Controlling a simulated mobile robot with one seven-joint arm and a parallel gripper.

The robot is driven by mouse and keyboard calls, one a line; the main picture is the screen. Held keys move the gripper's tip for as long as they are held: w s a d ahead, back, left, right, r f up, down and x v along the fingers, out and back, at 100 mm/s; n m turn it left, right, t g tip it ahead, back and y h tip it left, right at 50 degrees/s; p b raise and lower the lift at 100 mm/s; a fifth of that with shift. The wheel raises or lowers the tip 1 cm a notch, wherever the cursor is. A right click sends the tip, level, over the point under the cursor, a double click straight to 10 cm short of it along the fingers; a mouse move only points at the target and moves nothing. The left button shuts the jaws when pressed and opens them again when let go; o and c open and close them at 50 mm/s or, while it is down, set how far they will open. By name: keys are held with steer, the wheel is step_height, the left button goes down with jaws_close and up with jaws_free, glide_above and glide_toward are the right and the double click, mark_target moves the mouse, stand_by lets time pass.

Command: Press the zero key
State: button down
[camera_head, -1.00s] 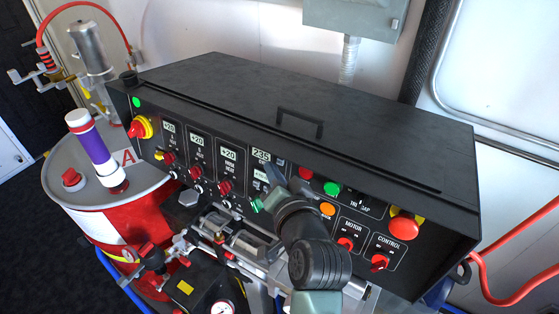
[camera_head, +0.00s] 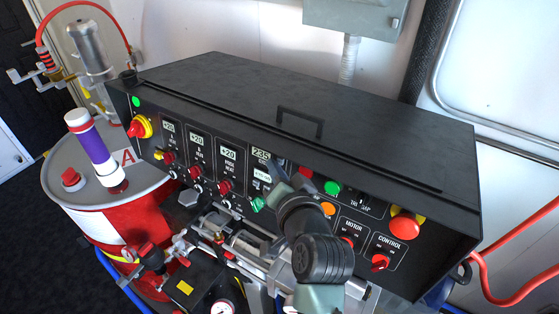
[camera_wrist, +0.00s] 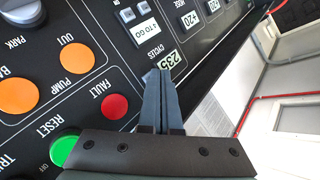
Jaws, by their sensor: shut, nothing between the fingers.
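Two small grey keys (camera_wrist: 127,14) (camera_wrist: 143,8) sit by the TO GO display. Their markings are too small to read, so I cannot tell which is the zero key. My gripper (camera_wrist: 157,73) is shut and empty, its fingertips close to the CYCLES display; I cannot tell if they touch the panel. In the head view my gripper (camera_head: 276,172) is in front of the panel, right of the CYCLES display (camera_head: 261,154).
A red FAULT light (camera_wrist: 114,106), a green RESET button (camera_wrist: 64,150) and orange PUMP buttons (camera_wrist: 75,58) lie left of my fingers in the wrist view. A red emergency button (camera_head: 404,227) is at the panel's right. A red drum (camera_head: 120,215) stands at the left.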

steer(key=shift+w+d, duration=0.3)
stand_by(0.8)
steer(key=shift+s+a, duration=0.1)
steer(key=shift+s+a+r+p, duration=0.15)
steer(key=shift+s+a+p, duration=0.2)
steer(key=shift+s, duration=0.25)
steer(key=shift+s+a+r+p, duration=0.25)
steer(key=shift+s+a+p, duration=0.45)
steer(key=shift+s, duration=0.3)
steer(key=shift+s+a+r+p, duration=0.2)
steer(key=shift+s+a+p, duration=0.4)
steer(key=shift+s+a, duration=0.3)
steer(key=shift+d, duration=0.1)
